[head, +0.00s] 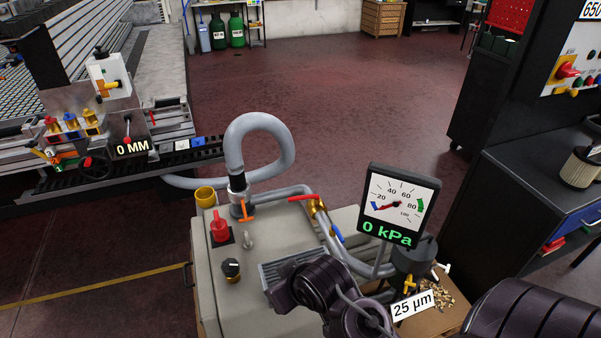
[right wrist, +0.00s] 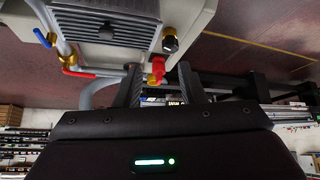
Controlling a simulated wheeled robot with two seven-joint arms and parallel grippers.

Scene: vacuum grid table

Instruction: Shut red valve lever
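The red valve lever (head: 303,198) sits on a brass valve (head: 317,208) in the grey pipe over the pump box. It points left along the pipe in the head view. It also shows in the right wrist view (right wrist: 78,73), left of my right gripper's fingers and apart from them. My right gripper (right wrist: 163,90) is open, with two dark fingers spread and nothing between them that I can see being held. In the head view my right arm covers the lower middle and its fingertips cannot be made out. My left gripper is not in view.
A blue lever (head: 337,233) is on the same pipe. A red switch (head: 219,228), a black knob (head: 232,269) and an orange T-handle (head: 245,214) stand on the pump box (head: 215,300). A gauge reading 0 kPa (head: 399,205) stands right of the pipe.

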